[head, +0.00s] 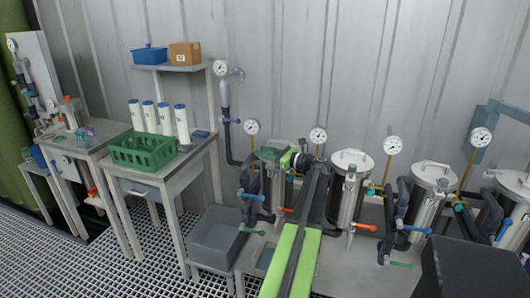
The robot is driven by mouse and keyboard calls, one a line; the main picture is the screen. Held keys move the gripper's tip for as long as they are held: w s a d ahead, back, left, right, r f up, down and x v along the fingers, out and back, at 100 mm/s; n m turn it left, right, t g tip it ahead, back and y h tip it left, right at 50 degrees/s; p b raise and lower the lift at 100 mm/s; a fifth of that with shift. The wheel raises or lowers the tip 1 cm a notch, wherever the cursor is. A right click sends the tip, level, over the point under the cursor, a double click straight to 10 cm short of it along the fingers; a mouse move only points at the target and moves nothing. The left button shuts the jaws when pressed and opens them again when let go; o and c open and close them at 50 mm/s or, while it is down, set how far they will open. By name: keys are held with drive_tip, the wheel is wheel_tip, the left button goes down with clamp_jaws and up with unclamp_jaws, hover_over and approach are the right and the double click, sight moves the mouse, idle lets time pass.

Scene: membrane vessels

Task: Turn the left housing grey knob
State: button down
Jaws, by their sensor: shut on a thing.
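The left housing (272,190) is a steel vessel standing at the left end of the row of vessels, its lid partly covered by my arm's end. My gripper (290,161) is at the right side of its lid, at the end of my green and black arm. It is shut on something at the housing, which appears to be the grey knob. The knob itself is hidden behind the gripper, so its turn angle cannot be told.
More steel housings (347,192) with gauges, dark pipes and coloured valve handles stand to the right. A grey bin (216,240) is at the lower left. A table holds a green crate (143,152) and white cylinders (181,123). Grated floor (90,270) is clear at the left.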

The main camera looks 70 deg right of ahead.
drive_tip(key=shift+r, duration=0.1)
drive_tip(key=c, duration=1.1)
unclamp_jaws()
drive_tip(key=shift+o, duration=0.2)
drive_tip(key=s+a, duration=0.2)
drive_tip(key=s, duration=1.5)
drive_tip(key=shift+s, duration=0.2)
drive_tip(key=shift+a, duration=0.1)
